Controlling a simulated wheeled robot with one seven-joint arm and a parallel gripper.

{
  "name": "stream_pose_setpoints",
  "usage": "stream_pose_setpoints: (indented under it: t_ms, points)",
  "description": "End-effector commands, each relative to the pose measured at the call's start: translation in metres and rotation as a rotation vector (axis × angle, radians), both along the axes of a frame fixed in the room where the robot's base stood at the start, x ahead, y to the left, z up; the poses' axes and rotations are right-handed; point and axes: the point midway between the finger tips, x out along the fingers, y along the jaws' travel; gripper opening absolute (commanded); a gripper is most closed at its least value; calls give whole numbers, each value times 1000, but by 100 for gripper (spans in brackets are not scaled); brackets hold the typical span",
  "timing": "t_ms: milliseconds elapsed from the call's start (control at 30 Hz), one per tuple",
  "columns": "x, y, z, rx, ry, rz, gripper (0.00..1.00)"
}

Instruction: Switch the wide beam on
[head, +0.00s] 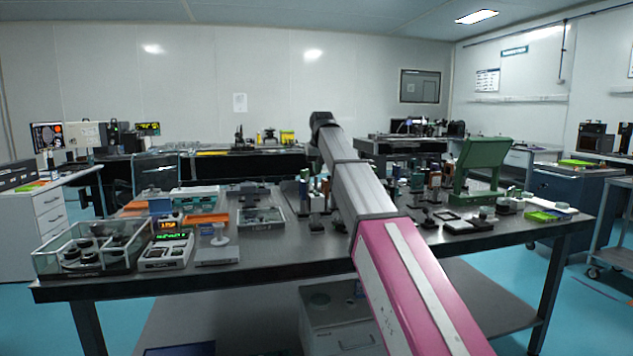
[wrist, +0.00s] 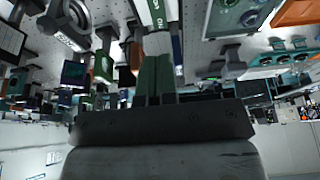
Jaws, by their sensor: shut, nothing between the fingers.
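No switch marked for the wide beam can be made out in either view. Two control boxes stand at the left of the near optical table (head: 300,262): one with a green lit display (head: 168,250), and behind it a smaller one with an orange display (head: 168,224). My gripper (wrist: 158,65) shows in the wrist view with its fingers together and nothing between them. It is among optical mounts, and I cannot tell whether it touches any. In the head view my arm reaches over the table and its gripper cannot be made out.
A glass-walled case (head: 90,252) stands at the table's left end. Posts and mounts crowd the middle, partly hidden by my arm. A green angled stand (head: 484,166) is at the right. Bare tabletop lies along the front edge. A lower shelf holds a grey box (head: 335,325).

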Motion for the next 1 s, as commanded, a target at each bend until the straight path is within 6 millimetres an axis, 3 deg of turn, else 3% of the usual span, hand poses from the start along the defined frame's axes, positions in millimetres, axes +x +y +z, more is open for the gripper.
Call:
stream_pose_setpoints:
  t_ms: [200, 400, 1000]
  points:
    - [-13, -4, 39, 0, -1, 0, 0]
    - [-20, -6, 58, 0, 0, 0, 0]
    - [-21, -5, 63, 0, -1, 1, 0]
